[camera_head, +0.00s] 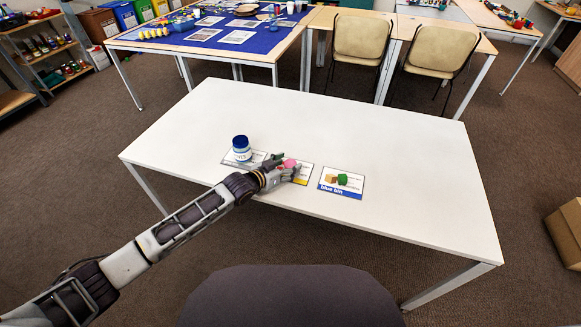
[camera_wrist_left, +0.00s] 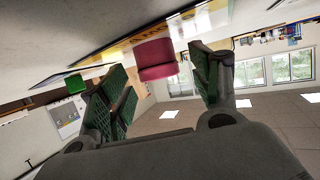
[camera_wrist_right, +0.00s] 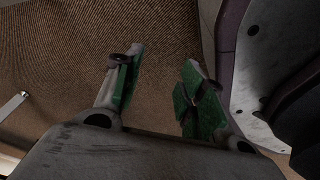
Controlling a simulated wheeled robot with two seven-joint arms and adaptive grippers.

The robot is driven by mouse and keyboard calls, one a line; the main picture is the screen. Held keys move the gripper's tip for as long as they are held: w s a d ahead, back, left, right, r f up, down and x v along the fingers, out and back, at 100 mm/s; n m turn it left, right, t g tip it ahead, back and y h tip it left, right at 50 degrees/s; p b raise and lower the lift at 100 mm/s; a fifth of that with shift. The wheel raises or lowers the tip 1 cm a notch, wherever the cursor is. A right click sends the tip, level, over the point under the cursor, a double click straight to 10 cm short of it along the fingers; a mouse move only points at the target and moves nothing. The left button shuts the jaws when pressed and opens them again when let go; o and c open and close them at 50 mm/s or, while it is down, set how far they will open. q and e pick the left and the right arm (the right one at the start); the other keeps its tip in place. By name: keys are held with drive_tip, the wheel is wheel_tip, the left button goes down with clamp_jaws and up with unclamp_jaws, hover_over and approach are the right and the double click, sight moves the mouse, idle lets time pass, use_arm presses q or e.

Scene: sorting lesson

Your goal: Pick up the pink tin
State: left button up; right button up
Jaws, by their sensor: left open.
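The pink tin (camera_head: 290,163) stands on the middle card on the white table, partly hidden behind my left gripper in the head view. In the left wrist view the pink tin (camera_wrist_left: 155,58) shows between and beyond the open fingers. My left gripper (camera_head: 288,168) is open at the tin, low over the table; I cannot tell whether a finger touches it. It also shows in the left wrist view (camera_wrist_left: 160,92). My right gripper (camera_wrist_right: 152,92) shows only in the right wrist view, with its fingers apart and nothing between them, over the carpet.
A blue-and-white jar (camera_head: 241,150) stands on the left card. A green block (camera_head: 342,179) and a tan block (camera_head: 331,178) sit on the card marked blue bin (camera_head: 327,188). The rest of the white table (camera_head: 400,150) is clear. A dark chair (camera_head: 290,295) stands at the front.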

sight(287, 166)
drive_tip(key=shift+s, duration=0.15)
drive_tip(key=shift+s+f, duration=0.15)
drive_tip(key=shift+s, duration=0.3)
use_arm(q)
drive_tip(key=c, duration=1.1)
drive_tip(key=shift+r, duration=0.6)
wheel_tip(287, 166, up, 8)
drive_tip(key=shift+f+p, duration=0.15)
drive_tip(key=shift+p, duration=0.45)
drive_tip(key=shift+r, duration=0.65)
use_arm(e)
drive_tip(key=shift+s+d+f, duration=0.2)
drive_tip(key=shift+s+d, duration=0.6)
drive_tip(key=shift+s, duration=0.15)
